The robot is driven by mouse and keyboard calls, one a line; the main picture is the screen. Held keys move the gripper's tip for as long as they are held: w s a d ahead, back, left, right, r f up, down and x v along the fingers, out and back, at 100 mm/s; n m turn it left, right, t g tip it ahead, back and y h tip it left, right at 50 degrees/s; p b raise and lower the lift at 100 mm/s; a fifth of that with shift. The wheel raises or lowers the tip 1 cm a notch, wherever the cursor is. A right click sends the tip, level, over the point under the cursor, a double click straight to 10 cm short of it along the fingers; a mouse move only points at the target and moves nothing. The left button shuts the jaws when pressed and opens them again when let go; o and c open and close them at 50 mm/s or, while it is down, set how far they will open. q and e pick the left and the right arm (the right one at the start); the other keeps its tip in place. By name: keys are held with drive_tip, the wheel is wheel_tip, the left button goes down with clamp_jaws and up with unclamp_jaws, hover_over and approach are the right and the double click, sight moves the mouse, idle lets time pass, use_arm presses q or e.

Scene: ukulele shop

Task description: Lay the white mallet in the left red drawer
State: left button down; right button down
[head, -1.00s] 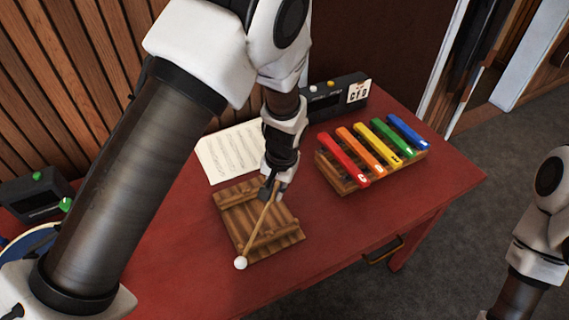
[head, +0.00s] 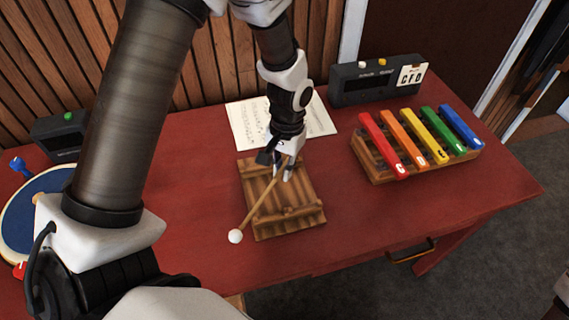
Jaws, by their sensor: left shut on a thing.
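The white mallet has a round white head (head: 235,236) and a thin wooden stick (head: 262,206). My left gripper (head: 283,168) is shut on the stick near its far end, above the slatted wooden rack (head: 292,222). The head sticks out past the rack's left side; whether the mallet touches the rack I cannot tell. The red table (head: 400,215) has a drawer handle (head: 412,252) on its front at the right. The left drawer is not clearly seen; my arm covers much of the table's front left. My right gripper is out of view.
A rainbow xylophone (head: 420,140) stands right of the rack, with a dark box (head: 375,85) behind it. Sheet music (head: 318,118) lies behind the rack.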

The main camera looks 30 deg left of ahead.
use_arm(q)
drive_tip(key=shift+w+a+f, duration=0.1)
drive_tip(key=shift+w+a, duration=0.25)
drive_tip(key=shift+w, duration=0.25)
drive_tip(key=shift+w+a+f, duration=0.1)
drive_tip(key=shift+w+a, duration=0.2)
drive_tip(key=shift+w, duration=0.25)
wheel_tip(320, 180, down, 3)
drive_tip(key=shift+r, duration=0.2)
drive_tip(key=shift+f, duration=0.4)
drive_tip(key=shift+f, duration=0.1)
drive_tip(key=c, duration=1.2)
unclamp_jaws()
